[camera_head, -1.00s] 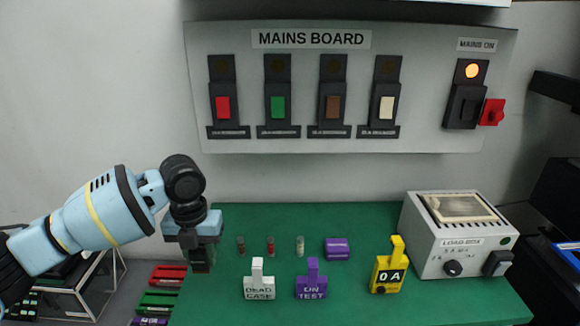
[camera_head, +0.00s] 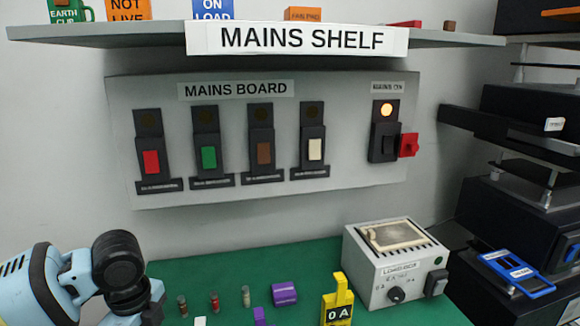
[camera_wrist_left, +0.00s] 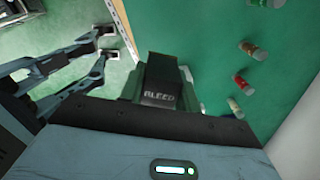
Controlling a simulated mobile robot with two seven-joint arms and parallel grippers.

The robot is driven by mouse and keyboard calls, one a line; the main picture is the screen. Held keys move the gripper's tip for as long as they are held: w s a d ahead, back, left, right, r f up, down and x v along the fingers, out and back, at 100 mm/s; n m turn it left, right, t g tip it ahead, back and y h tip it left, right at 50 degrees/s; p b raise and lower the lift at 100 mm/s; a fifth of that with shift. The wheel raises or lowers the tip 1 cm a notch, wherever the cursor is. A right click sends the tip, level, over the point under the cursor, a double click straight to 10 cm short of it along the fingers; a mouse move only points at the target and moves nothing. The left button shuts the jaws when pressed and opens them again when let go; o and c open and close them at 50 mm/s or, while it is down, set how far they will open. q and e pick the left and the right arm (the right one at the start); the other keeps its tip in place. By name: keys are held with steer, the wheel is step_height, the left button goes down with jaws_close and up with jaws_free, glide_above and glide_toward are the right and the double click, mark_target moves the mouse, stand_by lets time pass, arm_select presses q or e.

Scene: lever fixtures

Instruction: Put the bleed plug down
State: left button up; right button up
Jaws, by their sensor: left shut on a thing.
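The bleed plug (camera_wrist_left: 160,88), a dark block lettered BLEED, is in my left gripper (camera_wrist_left: 160,72) in the left wrist view. The gripper is shut on it, and the green bench top (camera_wrist_left: 215,25) shows beyond. In the head view my left gripper (camera_head: 150,312) is at the bottom left, over the bench's left end, its lower part cut off by the frame. I cannot make out the plug there. Whether the plug touches the bench is unclear. My right gripper is not in view.
Small capped cylinders (camera_head: 214,302), a purple block (camera_head: 285,293) and a yellow 0A tag (camera_head: 337,305) stand on the bench right of the gripper. The load box (camera_head: 390,275) is farther right. The mains board (camera_head: 230,135) and mains shelf (camera_head: 450,38) are behind.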

arm_select(q)
steer(key=n, duration=0.1)
steer(key=s+d+n, duration=0.1)
steer(key=n, duration=0.3)
steer(key=shift+s+d, duration=0.2)
steer(key=shift+s, duration=0.15)
steer(key=s+d+n, duration=0.3)
steer(key=s+n, duration=0.2)
steer(key=n, duration=1)
steer(key=shift+s+f, duration=0.2)
steer(key=shift+f, duration=0.15)
steer(key=shift+d, duration=0.2)
